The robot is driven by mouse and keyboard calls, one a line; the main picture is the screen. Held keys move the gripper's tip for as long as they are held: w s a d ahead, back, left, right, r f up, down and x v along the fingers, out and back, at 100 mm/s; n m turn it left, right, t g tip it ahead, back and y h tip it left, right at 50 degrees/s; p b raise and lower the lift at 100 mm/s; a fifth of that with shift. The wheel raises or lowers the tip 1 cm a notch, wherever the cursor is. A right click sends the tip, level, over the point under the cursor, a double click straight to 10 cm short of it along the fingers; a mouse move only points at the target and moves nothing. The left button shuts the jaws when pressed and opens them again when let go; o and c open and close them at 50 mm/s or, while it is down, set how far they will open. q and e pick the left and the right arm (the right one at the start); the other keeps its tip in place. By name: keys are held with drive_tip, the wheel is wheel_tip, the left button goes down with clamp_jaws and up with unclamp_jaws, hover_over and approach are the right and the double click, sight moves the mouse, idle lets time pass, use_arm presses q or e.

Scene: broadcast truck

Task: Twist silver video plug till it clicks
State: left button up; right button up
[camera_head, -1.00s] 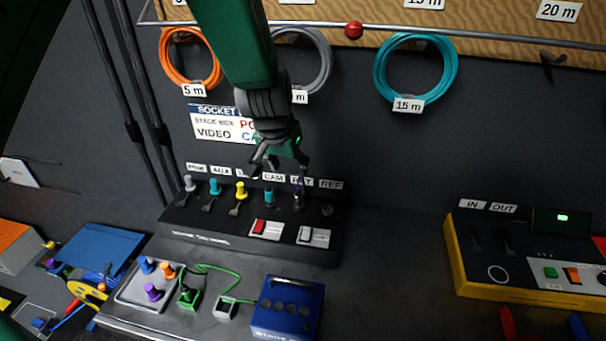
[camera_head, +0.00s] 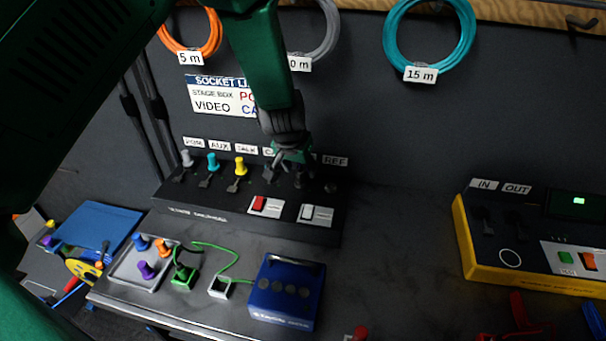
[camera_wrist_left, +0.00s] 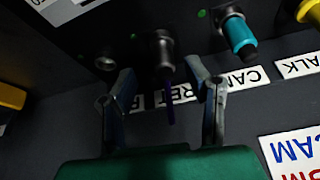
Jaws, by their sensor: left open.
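The silver video plug (camera_wrist_left: 162,48) is a dark metallic cylinder in the socket row, seen in the left wrist view beside the RET label. My left gripper (camera_wrist_left: 165,88) is open, with one finger on each side of the plug's line; I see gaps between the fingers and the plug. In the head view my left gripper (camera_head: 287,176) is over the CAM and RET end of the dark socket panel (camera_head: 240,228) and largely hides the plugs there. My right gripper is not in view.
A teal plug (camera_wrist_left: 238,36) sits close beside the gripper in the left wrist view. Grey, teal and yellow plugs (camera_head: 240,166) stand further left. A blue box (camera_head: 287,292) and a tray (camera_head: 128,268) lie in front. A yellow-sided unit (camera_head: 468,245) stands right, with clear bench between.

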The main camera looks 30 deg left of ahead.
sight(297, 170)
use_arm(q)
drive_tip(key=f, duration=0.1)
drive_tip(key=a+f, duration=0.1)
drive_tip(key=w+f, duration=0.1)
drive_tip(key=shift+w+a+f, duration=0.1)
drive_tip(key=shift+a+f, duration=0.05)
drive_tip(key=shift+f, duration=0.15)
drive_tip(key=shift+d, duration=0.5)
drive_tip(key=shift+d+r, duration=0.1)
drive_tip(key=shift+c, duration=1.2)
drive_tip(key=c, duration=0.7)
drive_tip(key=shift+o, duration=0.7)
drive_tip(key=shift+a, duration=0.35)
clamp_jaws()
